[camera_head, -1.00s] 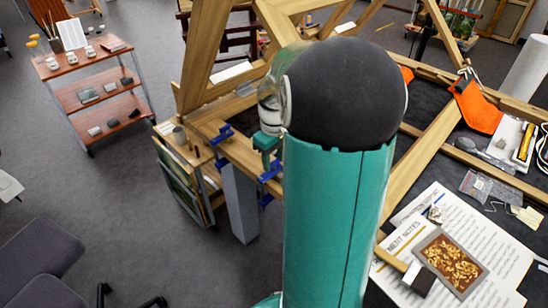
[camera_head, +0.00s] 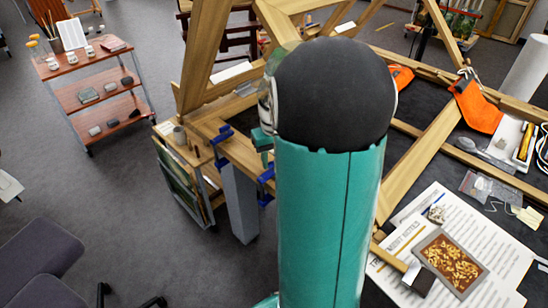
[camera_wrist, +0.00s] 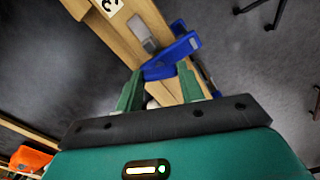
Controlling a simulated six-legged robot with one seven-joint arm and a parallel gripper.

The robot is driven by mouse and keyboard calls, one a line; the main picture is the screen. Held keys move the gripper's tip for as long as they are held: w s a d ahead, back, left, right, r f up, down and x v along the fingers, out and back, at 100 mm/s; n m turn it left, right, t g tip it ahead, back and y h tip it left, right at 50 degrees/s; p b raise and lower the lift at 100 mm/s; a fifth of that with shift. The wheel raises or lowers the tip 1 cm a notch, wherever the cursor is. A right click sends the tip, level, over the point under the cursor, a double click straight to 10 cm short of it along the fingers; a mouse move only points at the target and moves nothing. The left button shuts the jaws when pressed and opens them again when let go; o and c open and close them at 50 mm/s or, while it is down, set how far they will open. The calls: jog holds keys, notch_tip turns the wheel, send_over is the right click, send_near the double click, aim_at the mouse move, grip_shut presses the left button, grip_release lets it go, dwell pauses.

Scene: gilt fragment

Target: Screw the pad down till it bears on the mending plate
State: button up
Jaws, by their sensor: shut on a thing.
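In the wrist view, my gripper (camera_wrist: 159,80) has its two green fingers on either side of a blue part of a clamp (camera_wrist: 184,45) and is shut on it. The clamp sits at a pale wooden beam (camera_wrist: 116,38). A grey rounded plate (camera_wrist: 143,38), possibly the mending plate, lies on the beam beside the clamp. I cannot make out the pad's face or whether it touches the plate. In the head view, my arm hides most of the gripper, and blue clamp parts (camera_head: 267,174) show at the frame's corner.
Another blue clamp (camera_head: 221,135) is on the frame to the left. A grey post (camera_head: 239,203) stands below. Papers and a tray of gilt fragments (camera_head: 452,262) lie at right, near an orange cloth (camera_head: 478,105). A wheeled shelf cart (camera_head: 95,85) stands at far left.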

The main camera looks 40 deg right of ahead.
jog(key=m, duration=0.5)
jog(key=shift+m, duration=0.3)
jog(key=m, duration=1.4)
jog(key=shift+m, duration=0.3)
jog(key=m, duration=1.5)
jog(key=shift+m, duration=2.5)
